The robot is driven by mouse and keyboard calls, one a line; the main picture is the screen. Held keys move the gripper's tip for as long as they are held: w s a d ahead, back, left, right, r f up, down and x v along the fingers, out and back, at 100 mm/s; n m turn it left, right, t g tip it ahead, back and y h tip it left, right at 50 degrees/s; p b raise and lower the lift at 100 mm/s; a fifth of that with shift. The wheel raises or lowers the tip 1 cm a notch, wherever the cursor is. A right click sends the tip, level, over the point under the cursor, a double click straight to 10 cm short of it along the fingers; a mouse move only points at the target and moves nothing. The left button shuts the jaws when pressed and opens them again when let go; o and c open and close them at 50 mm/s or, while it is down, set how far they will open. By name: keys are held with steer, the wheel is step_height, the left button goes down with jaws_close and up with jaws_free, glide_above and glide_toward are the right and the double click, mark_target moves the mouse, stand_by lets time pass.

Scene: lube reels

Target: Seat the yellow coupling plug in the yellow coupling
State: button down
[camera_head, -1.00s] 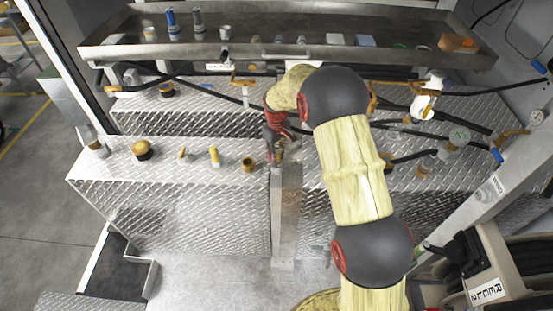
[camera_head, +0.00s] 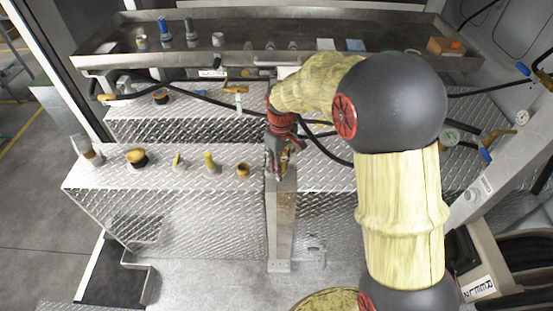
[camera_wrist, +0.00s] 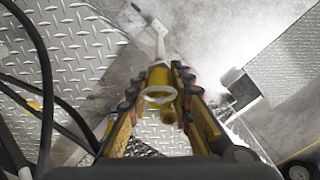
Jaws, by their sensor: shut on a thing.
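My gripper (camera_head: 275,172) points down above the top end of an upright metal post in the head view. In the wrist view my gripper (camera_wrist: 160,100) is shut on a yellow piece with a pale ring, which I take for the yellow coupling plug (camera_wrist: 158,77). In the head view the jaws hide most of the held piece. A short, round, open-topped yellow fitting (camera_head: 243,171) stands on the tread-plate step, left of my gripper and apart from it. I cannot tell whether it is the yellow coupling.
Other yellow fittings (camera_head: 210,162) and a black-and-yellow cap (camera_head: 137,158) stand farther left on the step (camera_head: 110,178). Dark hoses (camera_head: 200,97) run behind my gripper. A long metal tray (camera_head: 290,60) with several small parts lies at the back.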

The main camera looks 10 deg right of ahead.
steer(key=shift+s+r, duration=0.25)
steer(key=shift+s, duration=0.2)
steer(key=shift+s+a, duration=0.15)
steer(key=shift+s, duration=0.05)
steer(key=w+a+b, duration=0.1)
steer(key=w+a, duration=0.3)
steer(key=a, duration=0.5)
steer(key=shift+w+a+f+b, duration=0.35)
steer(key=shift+w+f+b, duration=0.15)
steer(key=shift+w+f, duration=1.75)
steer(key=shift+w+a+f+b, duration=0.35)
steer(key=shift+w+f+b, duration=0.1)
steer(key=shift+w+f, duration=1.75)
steer(key=shift+w+a+f+b, duration=0.35)
steer(key=shift+w+f+b, duration=0.15)
steer(key=shift+w+f, duration=1.7)
steer(key=shift+w+r, duration=0.15)
steer(key=shift+r, duration=0.05)
